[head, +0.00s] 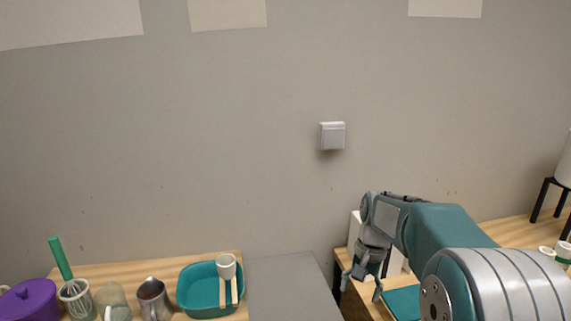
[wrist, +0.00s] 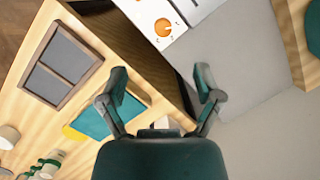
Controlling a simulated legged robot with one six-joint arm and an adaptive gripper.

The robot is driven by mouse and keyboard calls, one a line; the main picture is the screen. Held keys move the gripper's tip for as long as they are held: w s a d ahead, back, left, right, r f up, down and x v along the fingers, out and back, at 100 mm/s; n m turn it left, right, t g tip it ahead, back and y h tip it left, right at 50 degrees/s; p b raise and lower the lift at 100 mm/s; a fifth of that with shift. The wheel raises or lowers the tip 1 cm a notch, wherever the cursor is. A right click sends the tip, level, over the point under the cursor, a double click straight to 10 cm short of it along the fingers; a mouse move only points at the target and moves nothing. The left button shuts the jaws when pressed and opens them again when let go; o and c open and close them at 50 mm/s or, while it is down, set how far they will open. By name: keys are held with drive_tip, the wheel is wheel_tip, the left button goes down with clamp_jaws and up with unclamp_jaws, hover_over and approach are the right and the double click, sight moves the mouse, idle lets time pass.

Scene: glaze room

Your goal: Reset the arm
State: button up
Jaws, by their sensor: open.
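My gripper (head: 362,282) hangs at the end of my teal arm on the right side of the head view. It points down near a white box-shaped thing at the edge of the right wooden counter. In the wrist view my gripper (wrist: 162,92) has its two fingers spread apart with nothing between them. Below it are the counter's edge, a teal flat item (wrist: 100,122) and a grey panel.
A teal basin (head: 190,300), whisk (head: 75,295), metal pitcher (head: 152,298) and purple pot (head: 28,300) stand on the left counter. A grey surface (head: 290,287) lies between the counters. A dark-framed tray (wrist: 62,66) and a white panel with an orange knob (wrist: 163,27) show in the wrist view.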

drive_tip(key=s+a+r+n+t+h, duration=0.15)
drive_tip(key=s+r+t, duration=0.25)
drive_tip(key=s+r, duration=0.55)
drive_tip(key=s+f+n+t, duration=0.3)
drive_tip(key=s, duration=1.1)
drive_tip(key=shift+s+n+t, duration=0.2)
drive_tip(key=shift+n+t, duration=0.1)
drive_tip(key=shift+n, duration=0.05)
drive_tip(key=shift+a, duration=0.1)
